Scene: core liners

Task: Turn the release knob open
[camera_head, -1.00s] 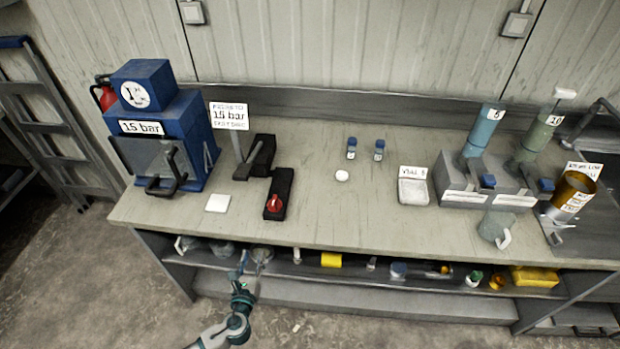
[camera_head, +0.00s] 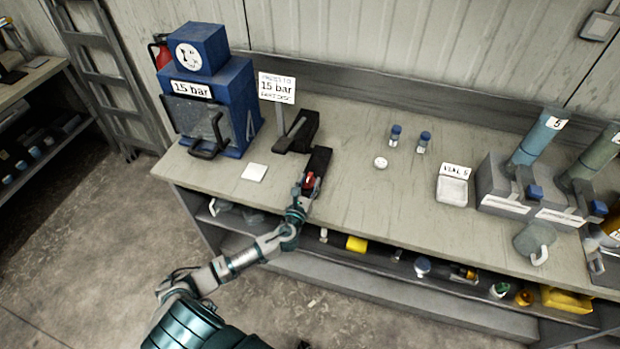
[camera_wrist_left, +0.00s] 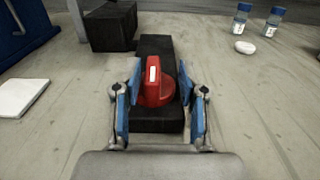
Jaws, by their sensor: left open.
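The red release knob (camera_wrist_left: 154,86) with a white mark sits on the front end of a black block (camera_wrist_left: 157,120) on the bench. In the left wrist view the white mark points toward the far end of the block. My left gripper (camera_wrist_left: 158,85) is open, with one blue finger on each side of the knob. I cannot tell whether the fingers touch it. In the head view my left gripper (camera_head: 305,187) reaches over the bench's front edge and partly hides the knob (camera_head: 310,180). My right gripper is not in view.
A blue press (camera_head: 225,105) marked 15 bar stands at the left, with a sign (camera_head: 277,88) beside it. A black lever block (camera_head: 298,131) lies behind the knob block. A white square (camera_head: 254,172) and small vials (camera_head: 395,136) stand apart on clear bench.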

